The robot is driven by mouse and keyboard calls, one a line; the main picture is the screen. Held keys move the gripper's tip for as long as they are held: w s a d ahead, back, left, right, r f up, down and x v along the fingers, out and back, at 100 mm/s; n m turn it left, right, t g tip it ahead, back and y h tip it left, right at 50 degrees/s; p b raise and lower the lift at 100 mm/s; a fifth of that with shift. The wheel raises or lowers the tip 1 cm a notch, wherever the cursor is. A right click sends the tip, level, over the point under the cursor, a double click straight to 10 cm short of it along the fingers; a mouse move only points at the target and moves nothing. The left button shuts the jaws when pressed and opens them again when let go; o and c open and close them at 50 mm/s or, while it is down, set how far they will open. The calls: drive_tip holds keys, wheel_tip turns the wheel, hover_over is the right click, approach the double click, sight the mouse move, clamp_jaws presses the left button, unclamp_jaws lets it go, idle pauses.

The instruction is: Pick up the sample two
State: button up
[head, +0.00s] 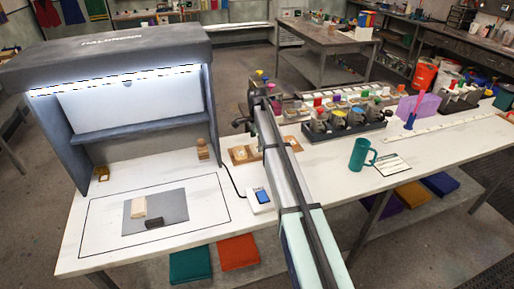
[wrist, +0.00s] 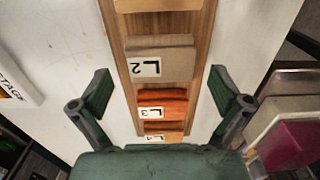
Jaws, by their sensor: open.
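Sample two is a beige-grey block (wrist: 160,62) with a white label marked "2". In the wrist view it sits in a narrow wooden rack (wrist: 207,62). My gripper (wrist: 160,74) is open and empty. Its two green fingers stand apart on either side of the rack, with sample two lying between the fingertips in the picture. I cannot tell the height gap, and no contact shows. An orange block (wrist: 163,100) labelled "3" sits just below sample two in the picture. In the head view, my arm hides much of the gripper, and I cannot make out sample two.
A "4" block (wrist: 162,139) and a paler piece (wrist: 158,4) share the rack. A pink object (wrist: 287,146) lies at lower right. In the head view, a dark tray of jars (head: 343,126), a teal mug (head: 360,154) and a grey booth (head: 110,60) stand on the white bench.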

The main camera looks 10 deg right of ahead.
drive_tip(key=shift+f, duration=1.15)
drive_tip(key=c, duration=0.7)
drive_tip(key=shift+r, duration=0.1)
